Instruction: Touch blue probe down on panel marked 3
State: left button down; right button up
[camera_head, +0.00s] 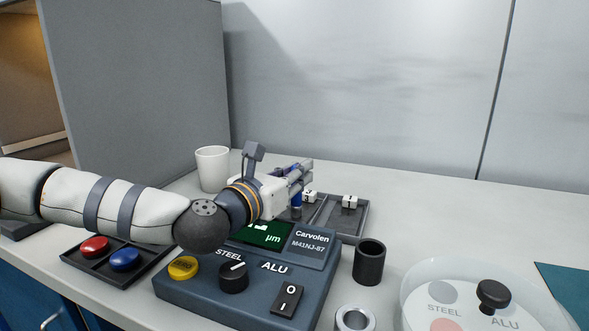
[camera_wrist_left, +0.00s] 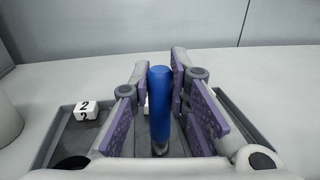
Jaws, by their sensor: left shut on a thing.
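My left gripper (camera_head: 302,172) is shut on the blue probe (camera_wrist_left: 160,103). It holds the probe upright between its purple-padded fingers, over the grey tray (camera_head: 361,222). The blue shaft shows below the fingers in the head view (camera_head: 296,199). White number blocks stand in the tray; one at the right (camera_head: 349,202) and one beside the gripper (camera_head: 309,196) show in the head view. In the left wrist view a block marked 2 (camera_wrist_left: 86,110) is left of the probe. Another white block is mostly hidden behind the probe. I cannot read a 3 anywhere. My right gripper is out of view.
A blue gauge box (camera_head: 222,299) with a screen, knob and switch stands in front of the tray. A black tray (camera_head: 73,256) with red and blue discs is at left. A white mug (camera_head: 213,170), black cup (camera_head: 369,263), steel ring (camera_head: 354,319) and clear dish (camera_head: 417,276) stand around.

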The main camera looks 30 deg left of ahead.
pick_arm(q)
notch_tip(320, 180, up, 7)
jog(key=shift+p, duration=1.2)
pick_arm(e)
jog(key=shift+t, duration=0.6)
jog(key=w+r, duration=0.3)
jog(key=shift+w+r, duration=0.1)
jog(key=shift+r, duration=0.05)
pick_arm(q)
jog(key=shift+f, duration=0.1)
